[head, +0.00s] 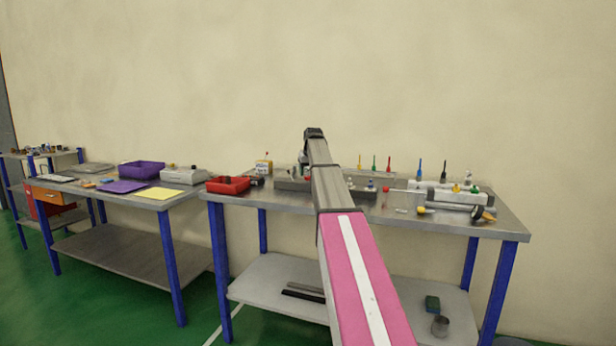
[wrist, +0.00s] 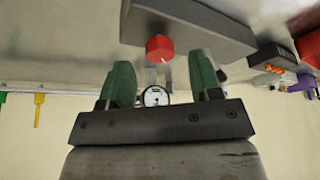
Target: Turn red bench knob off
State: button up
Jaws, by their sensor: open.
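In the wrist view, a red knob (wrist: 160,48) with a small pale mark sits on the face of a dark grey box (wrist: 200,25). My gripper (wrist: 163,80) is open, with its two green fingers apart. The knob shows beyond the fingertips, roughly centred between them, and nothing is held. A small round white gauge (wrist: 155,96) shows between the fingers. In the head view, my arm reaches over the bench (head: 480,222), and its end hides the knob. The grey box (head: 292,184) shows partly beside the arm.
A red tray (head: 228,185) stands left of the box. Coloured screwdrivers (head: 419,169) stand at the back right, near white blocks (head: 462,195). A dark-headed tool (head: 478,212) lies at the right front. Another bench with a purple bin (head: 141,170) is to the left.

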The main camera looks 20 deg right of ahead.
jog(key=shift+x, duration=1.15)
jog(key=c, duration=0.9)
jog(key=shift+c, duration=0.2)
